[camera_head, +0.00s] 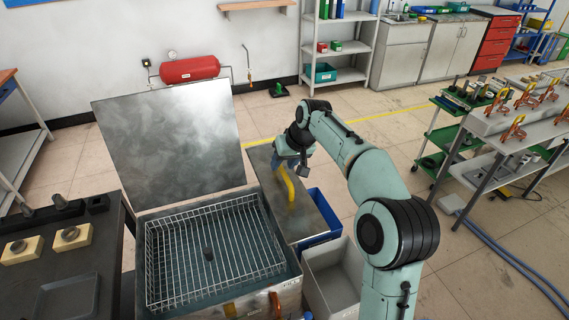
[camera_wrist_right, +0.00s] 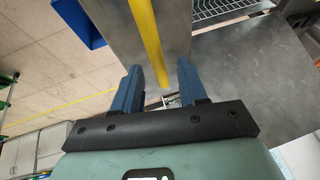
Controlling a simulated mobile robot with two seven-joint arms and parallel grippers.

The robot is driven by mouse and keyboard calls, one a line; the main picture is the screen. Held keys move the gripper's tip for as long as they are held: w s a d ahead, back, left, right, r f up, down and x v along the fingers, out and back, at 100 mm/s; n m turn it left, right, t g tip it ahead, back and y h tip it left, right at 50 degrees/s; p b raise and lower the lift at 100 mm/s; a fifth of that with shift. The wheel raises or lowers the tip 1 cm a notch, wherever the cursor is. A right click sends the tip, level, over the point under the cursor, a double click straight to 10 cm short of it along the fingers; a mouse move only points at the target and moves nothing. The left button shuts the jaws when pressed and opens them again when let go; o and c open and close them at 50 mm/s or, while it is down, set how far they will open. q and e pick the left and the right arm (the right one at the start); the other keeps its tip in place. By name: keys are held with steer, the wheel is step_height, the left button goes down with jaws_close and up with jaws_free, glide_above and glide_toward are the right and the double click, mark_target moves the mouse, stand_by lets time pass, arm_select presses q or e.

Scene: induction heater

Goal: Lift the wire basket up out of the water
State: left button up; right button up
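The wire basket (camera_head: 180,232) sits inside the metal tank (camera_head: 290,290), whose lid (camera_head: 170,140) stands open at the back. A small dark piece (camera_head: 208,253) is in the basket. I cannot make out the water level. A yellow lever (camera_head: 288,187) rises from the metal box on the tank's right. My right gripper (camera_head: 291,163) is over that box at the lever. In the right wrist view its two blue fingers (camera_wrist_right: 158,76) are apart, with the yellow lever (camera_wrist_right: 148,38) between them and gaps on both sides. My left gripper is out of view.
A dark bench (camera_head: 85,262) with yellow blocks stands left of the tank. A grey bin (camera_head: 335,275) and a blue bin (camera_head: 325,217) are right of it. A tool table (camera_head: 500,140) stands at the far right, with open floor between.

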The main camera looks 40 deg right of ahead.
steer(key=shift+f, duration=0.15)
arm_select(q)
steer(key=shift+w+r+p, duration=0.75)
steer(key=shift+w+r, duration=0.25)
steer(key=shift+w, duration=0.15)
arm_select(e)
steer(key=v, duration=1.3)
steer(key=shift+r, duration=0.25)
